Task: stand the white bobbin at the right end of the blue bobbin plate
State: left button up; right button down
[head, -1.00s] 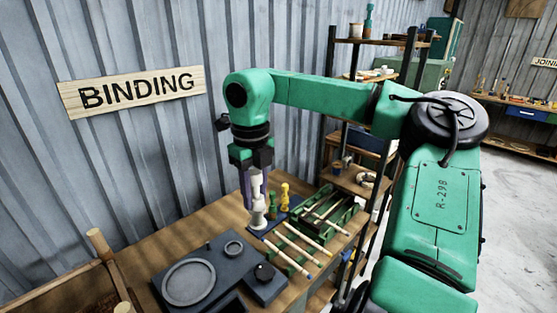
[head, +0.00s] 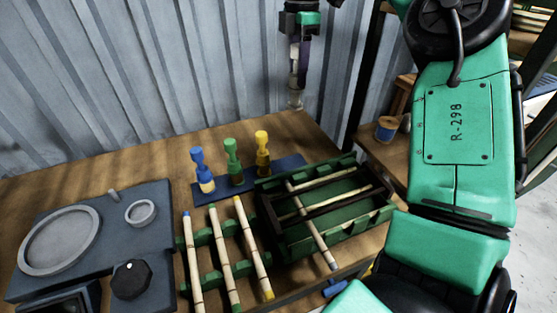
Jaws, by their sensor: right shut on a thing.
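The blue bobbin plate (head: 219,192) lies on the wooden table near the wall. A blue bobbin (head: 199,166), a green bobbin (head: 233,162) and a yellow bobbin (head: 262,152) stand on it in a row from left to right. The plate's right end, right of the yellow bobbin, is bare. My right gripper (head: 299,68) is above and behind that end, shut on the white bobbin (head: 296,98). The white bobbin hangs upright below the fingers, clear of the table and partly hidden by them. My left gripper is not in view.
A green tray (head: 330,222) with canes stands right of the plate. Several canes with coloured tips lie on green racks (head: 205,236) in front. A dark jig (head: 125,225) with round discs fills the left. My arm's links cover the right side.

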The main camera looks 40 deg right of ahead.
aim_at(291, 109)
jog(key=shift+f, duration=0.45)
jog(key=f, duration=0.2)
jog(key=a+f, duration=0.1)
jog(key=f, duration=0.1)
jog(key=f+b, duration=0.1)
jog(key=f, duration=0.2)
jog(key=shift+a, duration=0.3)
jog(key=f, duration=1.1)
jog(key=shift+d+f, duration=0.25)
jog(key=shift+f, duration=0.1)
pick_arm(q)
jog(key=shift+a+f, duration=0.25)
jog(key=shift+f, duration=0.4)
pick_arm(e)
jog(key=shift+d, duration=0.1)
jog(key=shift+f, duration=0.15)
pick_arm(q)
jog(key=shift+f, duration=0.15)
pick_arm(e)
jog(key=c, duration=0.6)
grip_release()
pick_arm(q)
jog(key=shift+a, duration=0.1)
pick_arm(e)
jog(key=shift+o, duration=0.2)
